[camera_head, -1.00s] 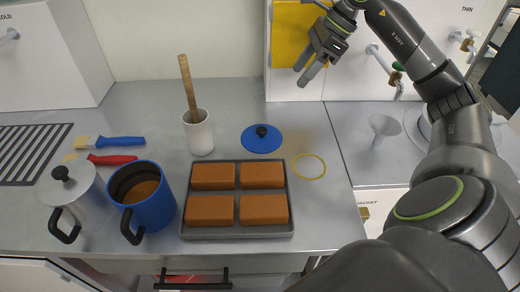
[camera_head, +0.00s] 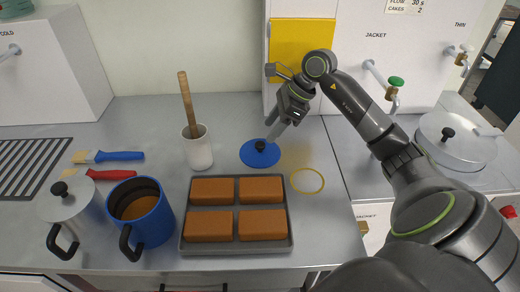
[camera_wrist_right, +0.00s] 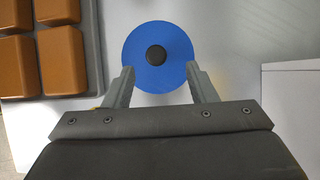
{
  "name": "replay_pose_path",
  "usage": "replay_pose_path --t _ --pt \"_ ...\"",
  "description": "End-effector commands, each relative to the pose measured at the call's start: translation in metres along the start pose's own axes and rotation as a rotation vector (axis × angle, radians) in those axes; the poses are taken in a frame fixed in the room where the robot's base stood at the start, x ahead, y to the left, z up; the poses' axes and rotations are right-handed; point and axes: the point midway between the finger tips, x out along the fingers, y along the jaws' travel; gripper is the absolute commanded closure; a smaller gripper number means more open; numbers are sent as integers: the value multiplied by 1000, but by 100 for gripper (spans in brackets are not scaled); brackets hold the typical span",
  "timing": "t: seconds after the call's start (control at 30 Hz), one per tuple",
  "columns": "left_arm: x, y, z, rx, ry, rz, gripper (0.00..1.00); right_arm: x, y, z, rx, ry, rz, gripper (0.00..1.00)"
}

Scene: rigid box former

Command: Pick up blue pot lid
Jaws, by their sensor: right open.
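The blue pot lid (camera_head: 260,153) is a flat blue disc with a black knob, lying on the grey counter behind the tray of brown blocks. In the right wrist view the lid (camera_wrist_right: 176,78) lies just beyond my fingertips, its knob centred between them. My right gripper (camera_head: 272,132) is above the lid, pointing down at it; in the right wrist view my right gripper (camera_wrist_right: 162,76) is open with nothing between the fingers. The blue pot (camera_head: 148,222) with brown contents stands at the front left. My left gripper is not in view.
A tray (camera_head: 238,249) of several brown blocks sits in front of the lid. A white crock (camera_head: 199,153) with a wooden handle stands left of the lid. A yellow ring (camera_head: 322,184) lies to its right. A lidded metal pot (camera_head: 70,205) and two brushes are at left.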

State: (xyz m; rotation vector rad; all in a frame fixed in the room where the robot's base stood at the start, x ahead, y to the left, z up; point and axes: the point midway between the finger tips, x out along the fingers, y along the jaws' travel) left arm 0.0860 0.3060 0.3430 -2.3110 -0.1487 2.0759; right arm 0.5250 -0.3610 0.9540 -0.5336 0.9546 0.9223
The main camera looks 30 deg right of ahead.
Motion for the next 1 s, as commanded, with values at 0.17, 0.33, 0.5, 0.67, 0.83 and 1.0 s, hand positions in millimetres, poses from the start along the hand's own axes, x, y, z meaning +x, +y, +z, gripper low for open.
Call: replay_pose_path --t 0.17,0.33,0.5,0.67,0.83,1.0 --pt "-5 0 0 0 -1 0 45 10 2 1 0 -1 3 49" --pt "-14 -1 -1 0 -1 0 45 32 6 2 2 -2 4 49" --pt "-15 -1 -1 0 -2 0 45 50 5 1 1 -2 1 49" --pt "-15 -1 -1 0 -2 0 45 54 5 1 -1 -1 0 49" --pt "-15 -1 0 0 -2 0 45 54 5 0 -1 0 0 52" --pt "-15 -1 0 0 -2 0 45 54 5 0 0 0 0 75"
